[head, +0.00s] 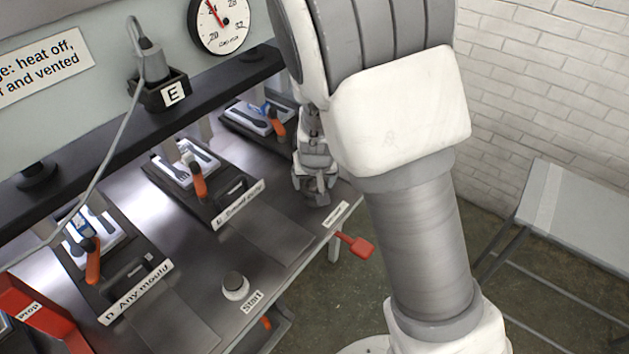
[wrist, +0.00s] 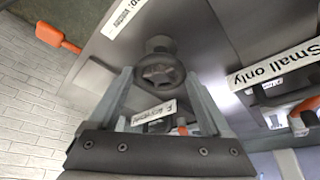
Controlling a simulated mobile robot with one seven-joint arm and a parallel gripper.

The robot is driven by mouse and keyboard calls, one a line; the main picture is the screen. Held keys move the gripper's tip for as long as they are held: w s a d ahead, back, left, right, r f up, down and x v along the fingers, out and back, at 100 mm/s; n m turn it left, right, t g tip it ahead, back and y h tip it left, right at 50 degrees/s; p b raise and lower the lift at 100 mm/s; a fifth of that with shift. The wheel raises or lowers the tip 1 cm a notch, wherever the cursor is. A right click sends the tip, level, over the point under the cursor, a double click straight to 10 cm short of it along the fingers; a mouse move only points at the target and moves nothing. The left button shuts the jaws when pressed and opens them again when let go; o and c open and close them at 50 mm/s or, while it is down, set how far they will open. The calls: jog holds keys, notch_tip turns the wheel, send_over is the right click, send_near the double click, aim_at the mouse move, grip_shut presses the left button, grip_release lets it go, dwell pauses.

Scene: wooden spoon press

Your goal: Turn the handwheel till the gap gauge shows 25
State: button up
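In the head view my gripper (head: 318,188) is over the bench's right part, and I cannot make out the wheel there. The gap gauge (head: 222,24) is a round white dial at the top, its upper rim cut off. Its red needle points up and slightly left, near the 24; the exact value is hard to read.
A black bar crosses above several mould stations with orange handles (head: 199,182). A Start button (head: 235,284) sits at the bench front. A red paddle (head: 357,245) sticks out from the front edge. A grey table (head: 585,215) stands right, with open floor between.

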jog(key=shift+d, duration=0.15)
jog(key=c, duration=0.5)
jog(key=shift+d+f+n+b, duration=0.1)
jog(key=shift+n+b, duration=0.2)
jog(key=shift+b, duration=0.3)
jog(key=o, duration=1.1)
jog(key=shift+o, duration=0.2)
jog(key=shift+r, duration=0.25)
jog(key=p+v, duration=0.6)
jog(key=v, duration=1.1)
